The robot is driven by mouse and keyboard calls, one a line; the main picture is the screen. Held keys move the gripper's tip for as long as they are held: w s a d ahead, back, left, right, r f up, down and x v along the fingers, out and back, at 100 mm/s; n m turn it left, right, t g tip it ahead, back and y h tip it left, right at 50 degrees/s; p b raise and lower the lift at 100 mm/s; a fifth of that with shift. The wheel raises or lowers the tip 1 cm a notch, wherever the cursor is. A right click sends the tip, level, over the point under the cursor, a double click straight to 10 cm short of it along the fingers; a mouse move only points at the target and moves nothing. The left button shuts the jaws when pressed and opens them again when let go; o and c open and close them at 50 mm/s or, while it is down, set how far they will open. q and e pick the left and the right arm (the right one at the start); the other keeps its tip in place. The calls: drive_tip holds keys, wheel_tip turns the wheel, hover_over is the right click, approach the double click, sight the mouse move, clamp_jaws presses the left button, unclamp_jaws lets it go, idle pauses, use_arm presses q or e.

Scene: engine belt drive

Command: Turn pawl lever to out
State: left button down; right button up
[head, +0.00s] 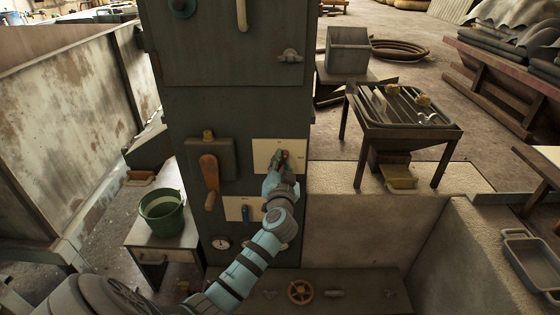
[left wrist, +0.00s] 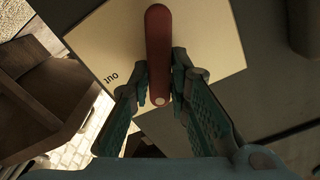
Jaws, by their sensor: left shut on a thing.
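The pawl lever is a dark red bar (left wrist: 157,45) on a cream label plate (left wrist: 215,45), seen in the left wrist view. Its rounded end lies between my fingers. The word OUT is printed on the plate, upside down and to the left of the lever. In the head view the cream plate (head: 263,152) sits on the front of a tall dark cabinet, and the lever is mostly hidden by my gripper. My left gripper (head: 284,163) is shut on the lever's end, and its fingers also show in the wrist view (left wrist: 162,92). My right gripper is not in view.
An orange-brown lever (head: 208,175) hangs left of the plate. Below are a second cream plate (head: 233,204) with a blue handle and a round gauge (head: 221,243). A green bucket (head: 162,213) stands left, a tray table (head: 405,125) right. A handwheel (head: 300,292) sits low in front.

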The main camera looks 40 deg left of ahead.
use_arm(q)
drive_tip(key=m, duration=0.2)
drive_tip(key=m+p, duration=0.1)
drive_tip(key=m, duration=0.3)
drive_tip(key=shift+w+d+f, duration=0.15)
drive_tip(key=shift+d+f, duration=0.05)
drive_tip(key=shift+f, duration=0.1)
drive_tip(key=m, duration=0.2)
drive_tip(key=m+p, duration=0.1)
drive_tip(key=m, duration=0.3)
drive_tip(key=shift+d+f+p, duration=0.1)
drive_tip(key=shift+f+p, duration=0.25)
drive_tip(key=shift+f, duration=0.15)
drive_tip(key=c, duration=1.5)
unclamp_jaws()
drive_tip(key=v, duration=1.2)
